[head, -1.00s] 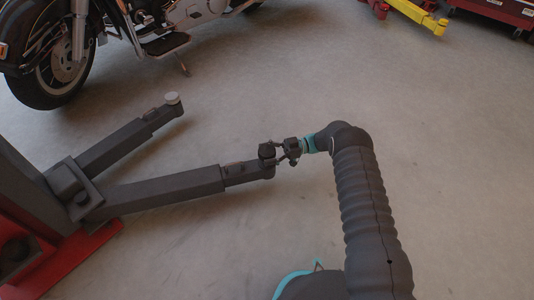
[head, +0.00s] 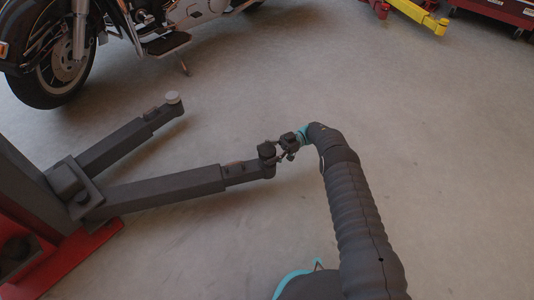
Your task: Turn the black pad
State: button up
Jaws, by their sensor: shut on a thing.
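The black pad (head: 266,149) sits on the end of the nearer dark grey lift arm (head: 160,190), near the middle of the head view. My gripper (head: 277,152) is at the pad's right side, with its fingers shut on it. My wrist (head: 306,131) reaches in from the right and slightly behind. The small fingers partly hide the pad's right side.
A motorcycle (head: 120,40) stands at the upper left, and a yellow arm (head: 415,14) at the top right. The floor at right is clear.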

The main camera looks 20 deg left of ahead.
aim_at(267, 150)
jog(key=shift+s+f, duration=0.1)
jog(key=shift+f, duration=0.1)
jog(key=o, duration=1.2)
jog(key=shift+c, duration=0.2)
jog(key=shift+r, duration=0.25)
jog(key=shift+r, duration=0.25)
notch_tip(267, 150, up, 9)
jog(key=shift+r, duration=0.1)
